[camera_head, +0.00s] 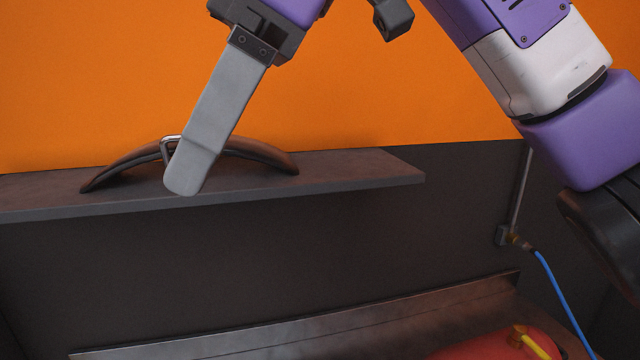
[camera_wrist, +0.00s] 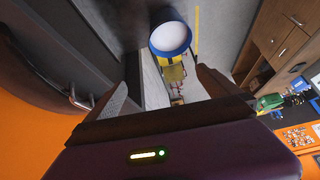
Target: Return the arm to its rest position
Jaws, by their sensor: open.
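My gripper (camera_head: 205,135) hangs at the upper left of the head view, with one long grey finger pointing down in front of the shelf. In the wrist view my gripper (camera_wrist: 163,85) has its two fingers spread, with nothing between them. My arm runs from the top centre to the right edge of the head view, bent and raised. A dark curved piece with a metal loop (camera_head: 262,150) lies on the shelf behind the finger. It also shows left of the fingers in the wrist view (camera_wrist: 35,80). I cannot tell whether the finger touches it.
The grey shelf (camera_head: 350,172) runs along the orange wall (camera_head: 90,80). Below are a metal ledge (camera_head: 300,325), a red rounded object (camera_head: 490,345) and a blue hose (camera_head: 556,290). The wrist view shows a round white-topped, blue-rimmed object (camera_wrist: 172,37) and wooden cabinets (camera_wrist: 272,30).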

